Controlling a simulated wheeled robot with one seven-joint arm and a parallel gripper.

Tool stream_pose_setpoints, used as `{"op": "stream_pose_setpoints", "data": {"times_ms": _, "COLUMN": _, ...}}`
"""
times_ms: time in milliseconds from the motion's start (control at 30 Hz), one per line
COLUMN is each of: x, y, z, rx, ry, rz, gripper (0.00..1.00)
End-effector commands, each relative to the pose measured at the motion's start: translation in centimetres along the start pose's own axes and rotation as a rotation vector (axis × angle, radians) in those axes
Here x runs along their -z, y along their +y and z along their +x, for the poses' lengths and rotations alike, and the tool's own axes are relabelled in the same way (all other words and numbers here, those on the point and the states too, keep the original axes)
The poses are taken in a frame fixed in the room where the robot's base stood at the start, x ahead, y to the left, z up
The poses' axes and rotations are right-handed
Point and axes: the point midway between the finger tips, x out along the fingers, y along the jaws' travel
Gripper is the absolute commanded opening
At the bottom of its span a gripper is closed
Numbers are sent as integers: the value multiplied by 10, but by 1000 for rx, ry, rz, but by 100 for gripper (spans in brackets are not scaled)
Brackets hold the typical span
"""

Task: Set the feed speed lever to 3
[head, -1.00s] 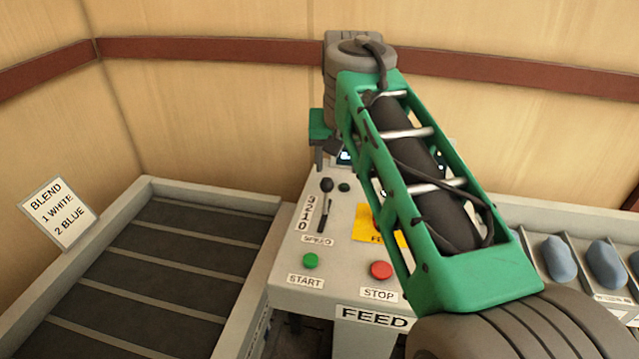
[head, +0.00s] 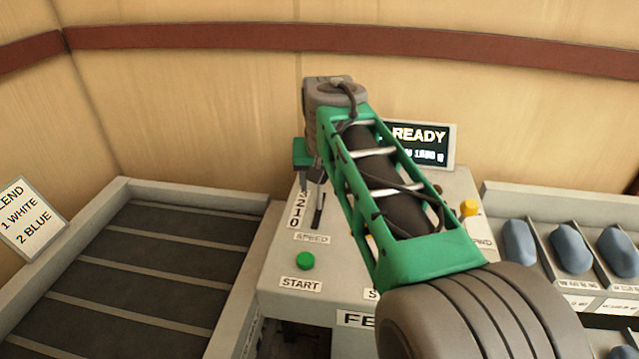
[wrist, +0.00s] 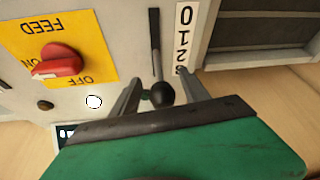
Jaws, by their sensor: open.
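The feed speed lever has a black round knob (wrist: 162,95), seen in the wrist view at the high-number end of its dark slot (wrist: 155,38). The number strip (wrist: 183,40) runs beside the slot; I cannot tell the exact setting. My gripper (wrist: 159,77) is open, one finger on each side of the knob, with no clear grip on it. In the head view the speed lever's slot (head: 318,212) shows above the SPEED label (head: 312,239), and the arm and gripper partly hide the lever's top.
A green START button (head: 304,260) is on the panel. A display (head: 420,145) reads READY. A red FEED switch (wrist: 56,64) sits on a yellow plate. A grey conveyor tray (head: 150,260) is at left; bins with blue rolls (head: 572,249) are at right.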

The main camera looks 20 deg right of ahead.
Motion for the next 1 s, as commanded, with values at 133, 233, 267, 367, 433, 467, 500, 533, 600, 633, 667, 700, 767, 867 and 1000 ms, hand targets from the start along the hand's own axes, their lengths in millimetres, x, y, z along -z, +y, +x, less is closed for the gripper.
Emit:
{"op": "stream_pose_setpoints", "data": {"times_ms": 133, "x": 0, "y": -1, "z": 7, "rx": 1, "ry": 0, "rz": -1, "gripper": 54}}
{"op": "stream_pose_setpoints", "data": {"times_ms": 233, "x": 0, "y": -1, "z": 7, "rx": 1, "ry": 0, "rz": -2, "gripper": 54}}
{"op": "stream_pose_setpoints", "data": {"times_ms": 267, "x": 0, "y": -2, "z": 7, "rx": 1, "ry": 0, "rz": -2, "gripper": 54}}
{"op": "stream_pose_setpoints", "data": {"times_ms": 367, "x": 0, "y": -2, "z": 7, "rx": 2, "ry": 0, "rz": -4, "gripper": 49}}
{"op": "stream_pose_setpoints", "data": {"times_ms": 433, "x": 0, "y": -2, "z": 7, "rx": 2, "ry": 0, "rz": -4, "gripper": 43}}
{"op": "stream_pose_setpoints", "data": {"times_ms": 467, "x": 0, "y": -2, "z": 7, "rx": 2, "ry": 0, "rz": -4, "gripper": 41}}
{"op": "stream_pose_setpoints", "data": {"times_ms": 500, "x": 0, "y": -2, "z": 7, "rx": 2, "ry": 0, "rz": -4, "gripper": 37}}
{"op": "stream_pose_setpoints", "data": {"times_ms": 533, "x": 0, "y": -2, "z": 7, "rx": 2, "ry": 0, "rz": -4, "gripper": 35}}
{"op": "stream_pose_setpoints", "data": {"times_ms": 600, "x": 0, "y": -2, "z": 7, "rx": 2, "ry": 0, "rz": -4, "gripper": 29}}
{"op": "stream_pose_setpoints", "data": {"times_ms": 633, "x": 0, "y": -2, "z": 7, "rx": 2, "ry": 0, "rz": -4, "gripper": 27}}
{"op": "stream_pose_setpoints", "data": {"times_ms": 667, "x": 0, "y": -2, "z": 7, "rx": 2, "ry": 0, "rz": -4, "gripper": 24}}
{"op": "stream_pose_setpoints", "data": {"times_ms": 700, "x": 0, "y": -2, "z": 7, "rx": 2, "ry": 0, "rz": -4, "gripper": 21}}
{"op": "stream_pose_setpoints", "data": {"times_ms": 767, "x": 0, "y": -2, "z": 7, "rx": 2, "ry": 0, "rz": -4, "gripper": 16}}
{"op": "stream_pose_setpoints", "data": {"times_ms": 867, "x": 0, "y": -2, "z": 7, "rx": 2, "ry": 1, "rz": -4, "gripper": 8}}
{"op": "stream_pose_setpoints", "data": {"times_ms": 1000, "x": 0, "y": -2, "z": 7, "rx": 2, "ry": 1, "rz": -3, "gripper": 0}}
